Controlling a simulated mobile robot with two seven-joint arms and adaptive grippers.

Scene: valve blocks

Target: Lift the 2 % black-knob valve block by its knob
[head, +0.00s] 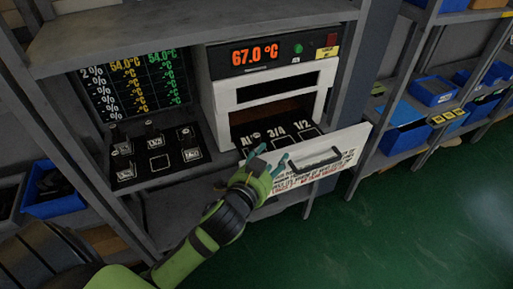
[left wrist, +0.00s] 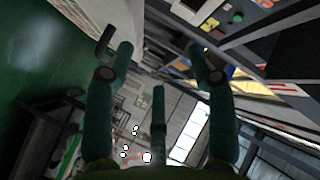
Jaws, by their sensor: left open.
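Small valve blocks stand on a black labelled tray (head: 133,178) on the shelf at the left of the head view: a left block (head: 120,142), a middle block (head: 153,130) and a right block (head: 188,138). They are too small for me to tell which is the 2 % one or to read knob colours clearly. My left gripper (head: 271,163) is open, over the front of the pulled-out drawer, to the right of the blocks and apart from them. Its spread fingers show empty in the left wrist view (left wrist: 160,70). No block shows there. My right gripper is not in view.
A white oven (head: 207,93) reads 67.0 °C; its drawer (head: 340,143) is out, with a dark handle (head: 315,163) on the front. A screen (head: 135,85) stands behind the tray. Blue bins (head: 432,91) fill the right rack. The green floor at right is clear.

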